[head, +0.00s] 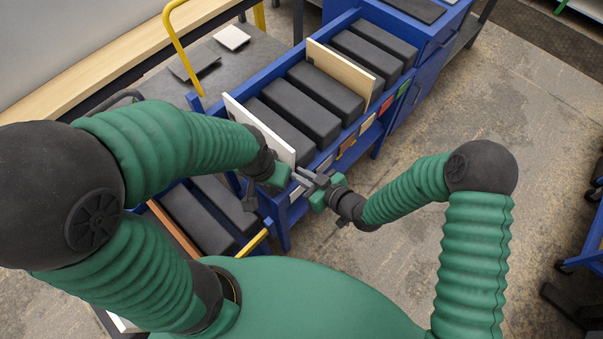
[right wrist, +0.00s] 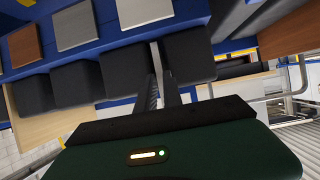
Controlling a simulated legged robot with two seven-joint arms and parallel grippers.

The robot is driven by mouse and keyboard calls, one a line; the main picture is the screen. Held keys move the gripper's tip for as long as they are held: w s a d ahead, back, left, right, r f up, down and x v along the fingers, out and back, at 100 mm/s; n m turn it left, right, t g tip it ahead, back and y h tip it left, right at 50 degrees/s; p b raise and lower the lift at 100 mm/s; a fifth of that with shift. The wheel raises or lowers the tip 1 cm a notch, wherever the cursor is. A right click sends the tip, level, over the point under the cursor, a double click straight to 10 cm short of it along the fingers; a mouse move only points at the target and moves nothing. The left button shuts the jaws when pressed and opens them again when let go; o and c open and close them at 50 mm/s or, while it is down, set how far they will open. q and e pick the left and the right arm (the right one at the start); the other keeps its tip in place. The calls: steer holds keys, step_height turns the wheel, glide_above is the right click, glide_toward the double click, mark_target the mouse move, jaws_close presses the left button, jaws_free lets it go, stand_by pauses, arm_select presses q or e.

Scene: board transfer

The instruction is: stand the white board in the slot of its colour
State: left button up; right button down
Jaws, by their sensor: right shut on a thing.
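The white board (head: 258,127) stands upright at the near-left end of the blue rack (head: 227,122), beside a black block. Its lower edge is hidden. My right gripper (head: 304,180) is shut on the board's near end. In the right wrist view its fingers (right wrist: 160,92) close on the board's thin pale edge (right wrist: 155,58), between two black blocks and below the white colour plate (right wrist: 143,10). The white plate also shows in the head view (head: 297,192). My left gripper (head: 278,176) is close to the board's near end; its fingers are too hidden to read.
A light wooden board (head: 338,72) stands farther along the rack between black blocks (head: 325,92). Coloured plates, including red (head: 387,104) and grey (head: 325,165), line the rack's front. A lower holder (head: 203,215) with black blocks is near my left arm.

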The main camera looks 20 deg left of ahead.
steer(key=shift+a+f, duration=0.1)
steer(key=shift+f, duration=0.05)
steer(key=c, duration=1.4)
jaws_free()
steer(key=shift+f, duration=0.1)
steer(key=shift+d, duration=0.2)
steer(key=p+v, duration=0.1)
steer(key=v, duration=1.5)
steer(key=shift+s+d, duration=0.15)
steer(key=shift+d, duration=0.1)
